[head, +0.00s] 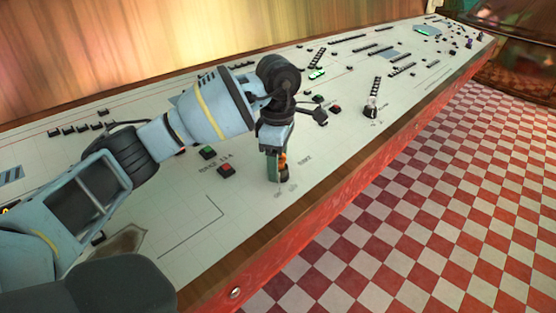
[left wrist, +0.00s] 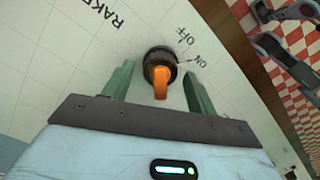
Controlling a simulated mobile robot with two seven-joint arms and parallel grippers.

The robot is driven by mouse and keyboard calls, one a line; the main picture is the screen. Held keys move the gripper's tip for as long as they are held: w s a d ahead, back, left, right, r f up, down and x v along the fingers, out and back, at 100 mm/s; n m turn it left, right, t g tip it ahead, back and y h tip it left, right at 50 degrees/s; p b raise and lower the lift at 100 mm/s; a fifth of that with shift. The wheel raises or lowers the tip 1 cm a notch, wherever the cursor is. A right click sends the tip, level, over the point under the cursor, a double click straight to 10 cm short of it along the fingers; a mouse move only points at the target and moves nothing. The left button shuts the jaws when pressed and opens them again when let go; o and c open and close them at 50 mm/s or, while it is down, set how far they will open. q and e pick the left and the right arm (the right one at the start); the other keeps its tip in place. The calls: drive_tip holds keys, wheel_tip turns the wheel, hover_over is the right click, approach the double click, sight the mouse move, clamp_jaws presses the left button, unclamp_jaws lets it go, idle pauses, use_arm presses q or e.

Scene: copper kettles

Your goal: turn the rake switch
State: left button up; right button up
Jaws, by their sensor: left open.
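The rake switch is an orange knob (left wrist: 160,82) on a round black base (left wrist: 158,57), set in the pale panel. RAKE, ON and OFF are printed beside it. In the head view, a small orange part of the switch (head: 282,159) shows, mostly hidden by my gripper. My left gripper (left wrist: 158,76) is open, with its two green fingers on either side of the knob and visible gaps between them and it. It also shows pointing down at the panel in the head view (head: 277,170). My right gripper is not in view.
The long sloping control panel (head: 190,235) has a wooden front edge (head: 310,215). Near the switch are a green button (head: 208,152), a red button (head: 226,170) and another red button (head: 336,108). A black lever (head: 371,108) stands farther right. Checkered floor (head: 420,220) lies in front.

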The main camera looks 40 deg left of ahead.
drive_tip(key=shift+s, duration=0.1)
use_arm(q)
drive_tip(key=c, duration=1)
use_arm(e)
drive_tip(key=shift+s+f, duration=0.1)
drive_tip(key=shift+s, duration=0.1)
